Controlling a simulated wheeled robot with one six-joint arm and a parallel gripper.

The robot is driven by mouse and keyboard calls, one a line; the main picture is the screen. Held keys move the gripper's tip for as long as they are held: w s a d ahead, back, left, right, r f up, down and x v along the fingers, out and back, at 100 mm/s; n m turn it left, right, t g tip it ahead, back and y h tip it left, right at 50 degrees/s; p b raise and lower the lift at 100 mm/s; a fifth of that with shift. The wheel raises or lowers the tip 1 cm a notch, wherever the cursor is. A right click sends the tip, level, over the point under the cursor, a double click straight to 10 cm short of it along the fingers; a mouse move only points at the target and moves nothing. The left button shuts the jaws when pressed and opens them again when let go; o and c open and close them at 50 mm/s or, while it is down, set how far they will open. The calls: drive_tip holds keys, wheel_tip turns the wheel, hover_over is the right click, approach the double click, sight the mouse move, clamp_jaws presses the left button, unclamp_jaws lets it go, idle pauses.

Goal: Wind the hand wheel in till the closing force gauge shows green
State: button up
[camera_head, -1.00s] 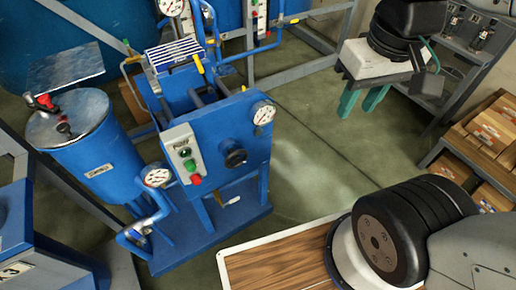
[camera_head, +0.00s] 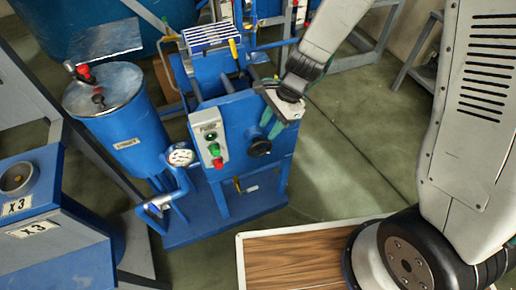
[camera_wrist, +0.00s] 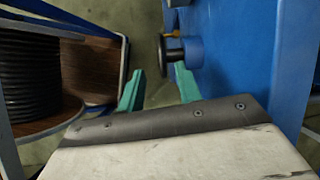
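The hand wheel (camera_head: 258,142) is a small black knob on the front panel of the blue press (camera_head: 222,108). In the wrist view, a black knob on a blue collar (camera_wrist: 173,50), likely the hand wheel, lies just beyond the right fingertip. My gripper (camera_head: 271,122) has two green fingers, just above and right of the wheel in the head view. In the wrist view, my gripper's fingers (camera_wrist: 158,74) stand apart with nothing between them. The gauge at the panel's upper right is hidden behind my gripper, so its reading cannot be seen.
A control box (camera_head: 209,137) with green and red buttons is left of the wheel. Another round gauge (camera_head: 180,156) sits on a blue pipe. A blue tank (camera_head: 118,115) stands at left. A wooden board (camera_head: 290,262) is in front. The floor right of the press is clear.

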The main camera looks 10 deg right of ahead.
sight(254, 158)
drive_tip(key=f, duration=0.2)
drive_tip(key=f+m, duration=0.1)
drive_tip(key=shift+a+f, duration=0.35)
drive_tip(key=shift+a, duration=0.05)
drive_tip(key=x, duration=0.7)
drive_tip(key=shift+f, duration=0.1)
clamp_jaws()
